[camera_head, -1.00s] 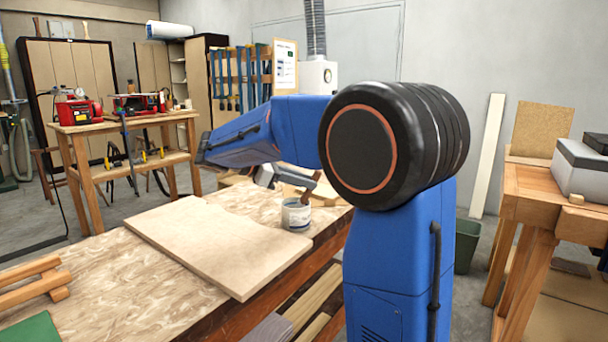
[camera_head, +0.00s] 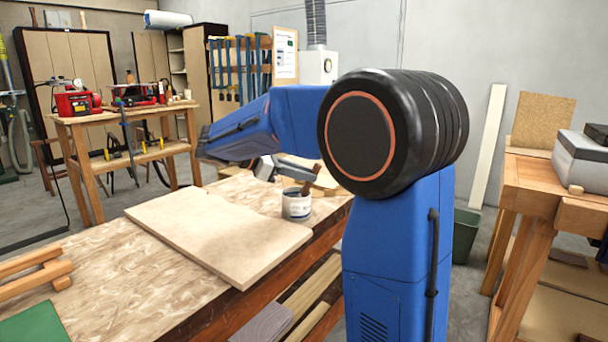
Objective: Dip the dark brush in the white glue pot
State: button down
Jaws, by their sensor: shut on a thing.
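The white glue pot (camera_head: 297,207), with a grey-blue band, stands upright near the right edge of the workbench. The dark brush (camera_head: 309,187) shows as a short brown piece, tilted, with its lower part at the pot's mouth. I cannot tell how deep it reaches, as the bristles are hidden. My gripper (camera_head: 290,170) is a small grey shape just above and behind the pot, largely hidden by my blue arm. It is shut on the brush, though the grip itself is hard to see.
A pale flat board (camera_head: 215,235) lies on the workbench left of the pot. Wooden bars (camera_head: 35,278) and a green sheet (camera_head: 35,325) lie at the front left. Wooden pieces (camera_head: 325,183) sit behind the pot. Bare bench top lies between board and bars.

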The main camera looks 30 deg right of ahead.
notch_tip(320, 180, up, 11)
dwell(1.7)
